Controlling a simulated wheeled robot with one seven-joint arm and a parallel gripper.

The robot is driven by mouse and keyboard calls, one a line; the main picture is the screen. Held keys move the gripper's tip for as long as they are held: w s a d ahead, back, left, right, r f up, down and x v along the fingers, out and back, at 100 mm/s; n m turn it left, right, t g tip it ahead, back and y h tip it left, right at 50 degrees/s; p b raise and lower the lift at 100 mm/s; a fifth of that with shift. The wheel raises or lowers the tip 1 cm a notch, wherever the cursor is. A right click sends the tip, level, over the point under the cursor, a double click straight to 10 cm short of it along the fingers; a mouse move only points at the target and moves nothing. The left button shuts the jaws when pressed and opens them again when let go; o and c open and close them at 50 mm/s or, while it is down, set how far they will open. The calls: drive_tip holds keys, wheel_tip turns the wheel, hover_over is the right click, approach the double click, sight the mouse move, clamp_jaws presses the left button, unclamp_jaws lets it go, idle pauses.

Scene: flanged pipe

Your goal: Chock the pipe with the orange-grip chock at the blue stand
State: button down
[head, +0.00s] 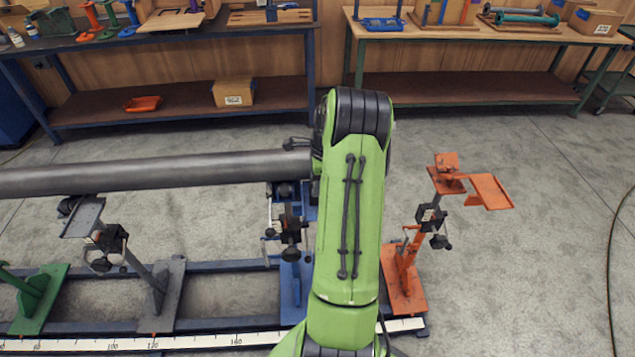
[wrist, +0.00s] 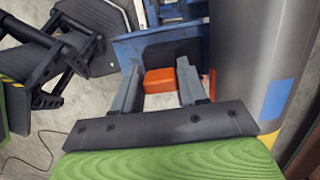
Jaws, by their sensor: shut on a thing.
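The grey pipe (head: 150,173) runs level across the left of the head view, its right end near my green arm. In the wrist view the pipe (wrist: 245,60) stands close at the right, with a blue patch on it. The blue stand (head: 291,270) is below the pipe's right end; its blue head (wrist: 135,50) shows in the wrist view. My gripper (wrist: 160,76) is shut on the orange grip (wrist: 159,81) of the chock. A dark block, perhaps the chock's body, shows just beyond the grip. Whether it touches the pipe or stand cannot be told. My arm hides the gripper in the head view.
An orange stand (head: 405,280) with a side plate is right of my arm. A grey stand (head: 160,295) and a green stand (head: 40,300) are at the left. Workbenches (head: 180,105) line the back wall. The floor at the right is mostly clear.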

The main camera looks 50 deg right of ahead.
drive_tip(key=shift+w+d+p, duration=0.4)
drive_tip(key=shift+w+d, duration=0.1)
drive_tip(key=shift+w, duration=0.1)
drive_tip(key=c, duration=0.5)
unclamp_jaws()
drive_tip(key=shift+s+a+r+p, duration=0.1)
drive_tip(key=shift+r+p, duration=0.8)
drive_tip(key=shift+r, duration=0.3)
drive_tip(key=shift+s+a+r+p, duration=0.15)
drive_tip(key=shift+r+p, duration=0.7)
drive_tip(key=shift+r, duration=0.3)
drive_tip(key=shift+s+a+r+p, duration=0.1)
drive_tip(key=shift+r+p, duration=0.8)
drive_tip(key=shift+r, duration=0.3)
drive_tip(key=shift+f, duration=0.1)
